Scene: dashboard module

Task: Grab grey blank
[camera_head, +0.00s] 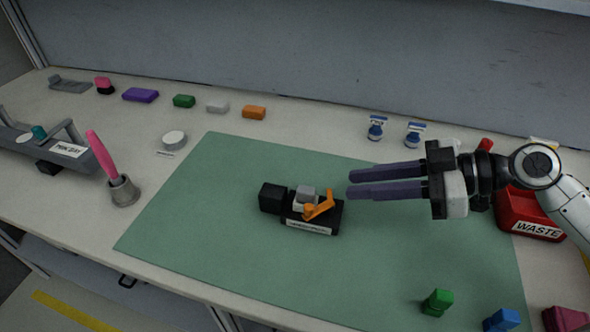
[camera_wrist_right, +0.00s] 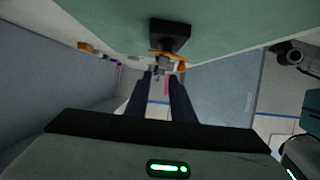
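A small grey block (camera_head: 306,192) sits on the black fixture (camera_head: 272,199) in the middle of the green mat, with an orange lever (camera_head: 319,207) at its right front. The black fixture (camera_wrist_right: 170,36) and orange lever (camera_wrist_right: 181,66) also show in the right wrist view, ahead of the fingertips. My right gripper (camera_head: 350,184) is to the right of the fixture, its two dark fingers pointing left towards it. The fingers (camera_wrist_right: 161,77) are apart with nothing visibly held between them. A lighter grey-white block (camera_head: 217,107) lies in the back row. My left gripper is out of view.
The green mat (camera_head: 220,250) is clear around the fixture. Green (camera_head: 437,302), blue (camera_head: 502,320) and dark pink (camera_head: 565,319) pieces stand at the front right. A red waste bin (camera_head: 530,213) is at the right. A cup with a pink-handled tool (camera_head: 123,191) stands left.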

